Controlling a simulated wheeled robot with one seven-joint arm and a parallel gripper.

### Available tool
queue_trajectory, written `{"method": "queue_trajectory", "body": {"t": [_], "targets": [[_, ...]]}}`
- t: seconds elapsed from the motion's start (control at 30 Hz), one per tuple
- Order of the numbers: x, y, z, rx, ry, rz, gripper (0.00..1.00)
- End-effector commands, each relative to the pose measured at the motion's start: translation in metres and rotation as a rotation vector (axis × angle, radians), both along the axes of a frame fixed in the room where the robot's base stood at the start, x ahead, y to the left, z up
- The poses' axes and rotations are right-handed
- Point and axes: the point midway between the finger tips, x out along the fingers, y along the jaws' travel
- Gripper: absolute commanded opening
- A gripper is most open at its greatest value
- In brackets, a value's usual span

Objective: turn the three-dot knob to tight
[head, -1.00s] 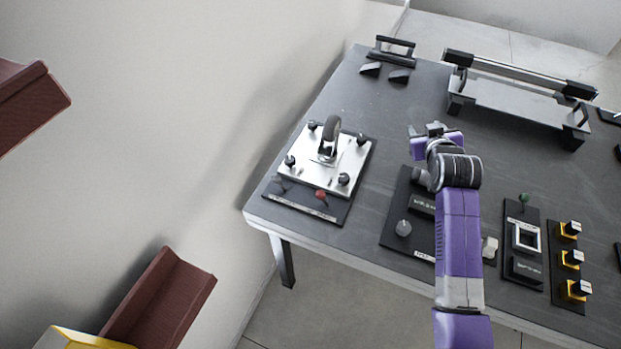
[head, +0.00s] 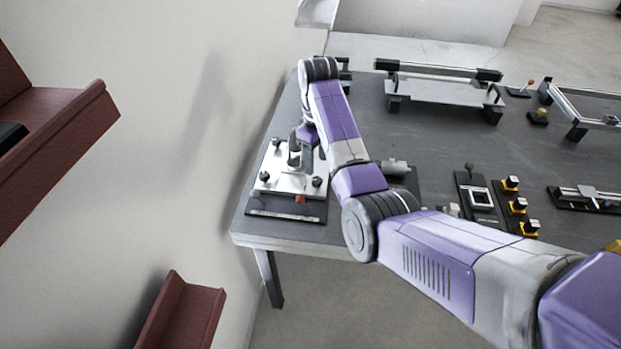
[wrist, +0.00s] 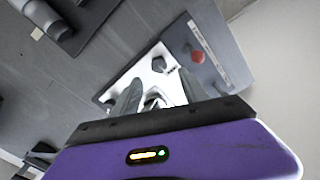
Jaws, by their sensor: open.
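A pale metal plate (head: 287,186) on a dark base carries black knobs near its corners. In the head view one knob (head: 265,176) is at the plate's left and another knob (head: 317,182) at its near right. The dots that would identify the three-dot knob cannot be read. In the wrist view, a knob (wrist: 158,64) has small dark marks beside it, too small to count. My gripper (head: 299,150) is above the plate, pointing down near the upright handle; it is open in the wrist view (wrist: 160,88). Its fingers partly hide the plate's middle.
A red knob (head: 300,200) stands at the front of the dark base. A panel with a green knob (head: 469,167) and yellow-based black knobs (head: 517,205) are to the right. A wall runs close along the table's left side.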

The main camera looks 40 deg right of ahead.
Motion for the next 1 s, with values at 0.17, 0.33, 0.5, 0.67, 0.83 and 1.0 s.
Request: {"method": "queue_trajectory", "body": {"t": [0.17,0.33,0.5,0.67,0.83,1.0], "targets": [[-0.001,0.001,-0.025,0.002,0.002,-0.001,0.52],[-0.001,0.0,-0.051,0.001,0.0,-0.002,0.52],[0.0,0.0,-0.068,-0.001,-0.002,-0.002,0.52],[0.0,0.0,-0.073,-0.001,-0.003,-0.002,0.52],[0.0,0.0,-0.073,-0.001,-0.003,-0.002,0.52],[0.0,0.0,-0.073,-0.001,-0.003,-0.002,0.24]]}}
